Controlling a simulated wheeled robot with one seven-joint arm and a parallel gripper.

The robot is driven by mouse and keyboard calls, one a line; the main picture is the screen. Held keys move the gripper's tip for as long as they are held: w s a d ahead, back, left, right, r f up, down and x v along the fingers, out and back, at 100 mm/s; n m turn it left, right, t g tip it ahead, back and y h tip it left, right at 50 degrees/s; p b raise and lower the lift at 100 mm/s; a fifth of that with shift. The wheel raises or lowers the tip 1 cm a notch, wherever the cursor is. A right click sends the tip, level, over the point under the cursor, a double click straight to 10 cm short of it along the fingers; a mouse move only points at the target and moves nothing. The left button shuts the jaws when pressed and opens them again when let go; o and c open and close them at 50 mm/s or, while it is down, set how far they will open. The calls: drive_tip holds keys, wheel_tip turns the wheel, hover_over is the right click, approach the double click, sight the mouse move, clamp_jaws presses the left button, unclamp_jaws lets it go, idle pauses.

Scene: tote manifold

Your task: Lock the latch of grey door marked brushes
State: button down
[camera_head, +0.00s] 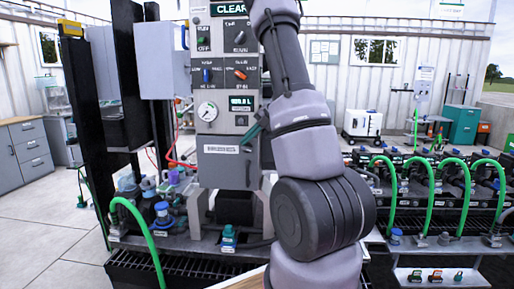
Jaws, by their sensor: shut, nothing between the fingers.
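The grey door (226,168) is on the lower front of the tall control panel, left of my arm. It carries a white label (220,149) whose lettering is too blurred to read surely. The door looks flush with the panel. Its right side lies close to my arm, and I cannot make out the latch or its position. A teal, handle-like part (252,131) sticks out just above the door's upper right corner; I cannot tell what it belongs to. My arm rises in front of the panel's right side and leaves the top of the picture.
Above the door are a round gauge (207,111), a small display (241,101) and several switches. A dark post (130,80) and grey box (160,60) stand left. Coloured fittings and green hoses (140,225) crowd the bench below. More hoses (430,190) line the right.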

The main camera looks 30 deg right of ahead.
drive_tip(key=shift+r, duration=0.1)
drive_tip(key=shift+r, duration=0.7)
drive_tip(key=v, duration=1)
drive_tip(key=shift+d+r, duration=0.25)
drive_tip(key=shift+r, duration=0.05)
drive_tip(key=shift+s, duration=0.1)
